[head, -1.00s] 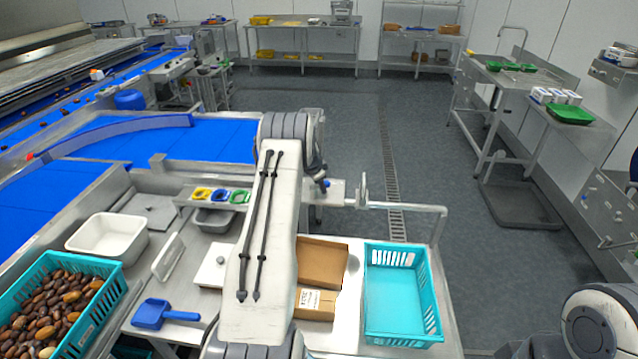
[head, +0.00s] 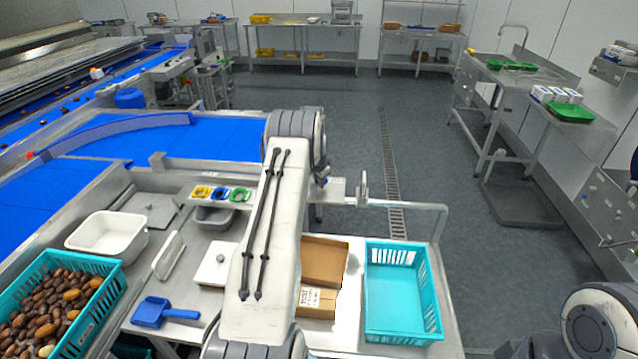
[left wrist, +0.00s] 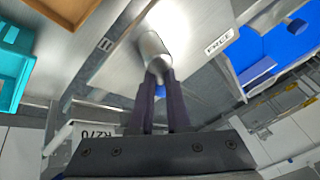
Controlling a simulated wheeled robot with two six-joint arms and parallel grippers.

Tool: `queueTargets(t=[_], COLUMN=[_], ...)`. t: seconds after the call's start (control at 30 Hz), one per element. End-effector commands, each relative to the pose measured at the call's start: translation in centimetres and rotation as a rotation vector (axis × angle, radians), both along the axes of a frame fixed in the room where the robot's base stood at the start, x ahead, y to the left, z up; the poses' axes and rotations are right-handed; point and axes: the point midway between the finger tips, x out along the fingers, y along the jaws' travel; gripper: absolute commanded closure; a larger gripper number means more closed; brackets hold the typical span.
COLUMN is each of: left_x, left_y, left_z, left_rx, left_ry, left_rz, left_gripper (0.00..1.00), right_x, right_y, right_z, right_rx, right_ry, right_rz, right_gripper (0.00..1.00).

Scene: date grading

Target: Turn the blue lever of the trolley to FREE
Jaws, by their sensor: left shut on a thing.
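In the left wrist view my left gripper (left wrist: 161,88) has its two dark fingers closed around the blue lever (left wrist: 160,91). Only a small blue part shows between the fingers. A round silver metal piece (left wrist: 153,48) stands just beyond the fingertips. A white label reading FREE (left wrist: 218,45) is on the grey metal surface to the right of the lever, apart from it. In the head view my left arm reaches away over the worktop, and a small blue spot (head: 325,181) shows beside its far end. The fingers are mostly hidden there. My right gripper is out of view.
A turquoise crate (head: 435,318) and an open cardboard box (head: 343,262) stand right of my left arm. A crate of dates (head: 105,311), a white tub (head: 75,240) and a blue scoop (head: 150,312) lie to the left. The floor beyond (head: 345,130) is clear.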

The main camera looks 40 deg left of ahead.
Motion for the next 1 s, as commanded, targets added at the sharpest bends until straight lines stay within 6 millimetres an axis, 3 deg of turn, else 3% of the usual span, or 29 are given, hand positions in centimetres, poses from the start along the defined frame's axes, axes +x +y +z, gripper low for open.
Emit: queueTargets(t=[0.6,1.0], left_x=[0.2,-0.2], left_y=[1.3,1.9], left_z=[-0.4,0.2], left_rx=[0.003,0.001], left_ry=[-0.002,-0.001], left_rz=[0.585,0.916], left_gripper=[1.00,1.00], right_x=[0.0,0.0], right_y=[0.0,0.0], right_z=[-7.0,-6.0], right_rx=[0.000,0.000], right_ry=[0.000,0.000], right_rz=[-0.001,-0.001], right_gripper=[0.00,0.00])
